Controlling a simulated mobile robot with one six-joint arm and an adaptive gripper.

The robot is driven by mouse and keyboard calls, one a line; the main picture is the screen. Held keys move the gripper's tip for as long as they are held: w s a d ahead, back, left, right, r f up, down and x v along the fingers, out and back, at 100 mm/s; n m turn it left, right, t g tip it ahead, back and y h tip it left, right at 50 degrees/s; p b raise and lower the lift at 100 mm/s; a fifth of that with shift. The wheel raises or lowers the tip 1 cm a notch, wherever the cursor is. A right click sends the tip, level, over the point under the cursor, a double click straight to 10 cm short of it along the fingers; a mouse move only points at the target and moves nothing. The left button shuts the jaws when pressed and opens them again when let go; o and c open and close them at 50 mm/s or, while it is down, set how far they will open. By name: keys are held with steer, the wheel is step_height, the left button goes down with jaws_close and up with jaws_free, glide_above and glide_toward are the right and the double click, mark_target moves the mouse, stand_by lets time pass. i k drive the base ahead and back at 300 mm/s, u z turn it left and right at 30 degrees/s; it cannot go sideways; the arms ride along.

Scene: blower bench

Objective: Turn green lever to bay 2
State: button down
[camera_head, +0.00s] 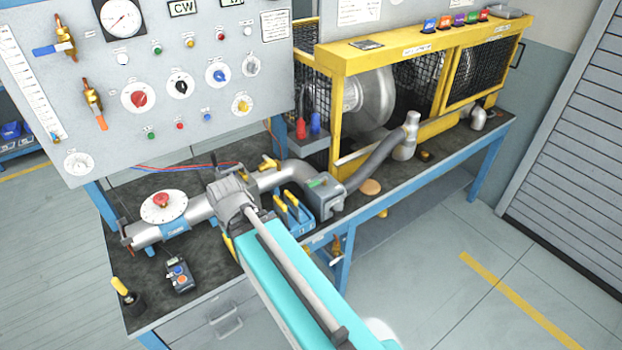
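A small green lever (317,183) lies on top of a grey box-shaped valve body (324,203) on the pipe run, right of the middle of the bench. Bay markings around it are too small to read. My arm reaches in from the bottom, and its grey end with my gripper (231,196) is over the pipe, left of the green lever and apart from it. The fingers cannot be made out, so I cannot tell whether they are open or shut.
Blue blocks with yellow handles (292,212) stand between my arm and the valve body. A red knob on a white disc (163,203) is to the left. A grey hose (380,160) runs right to the yellow blower cage (385,50). A control panel (180,75) stands behind.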

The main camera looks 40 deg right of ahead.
mark_target(317, 181)
steer(key=k, duration=1.3)
steer(key=z, duration=0.25)
steer(key=i, duration=0.6)
steer(key=z, duration=0.65)
steer(key=i, duration=1.6)
steer(key=u, duration=0.4)
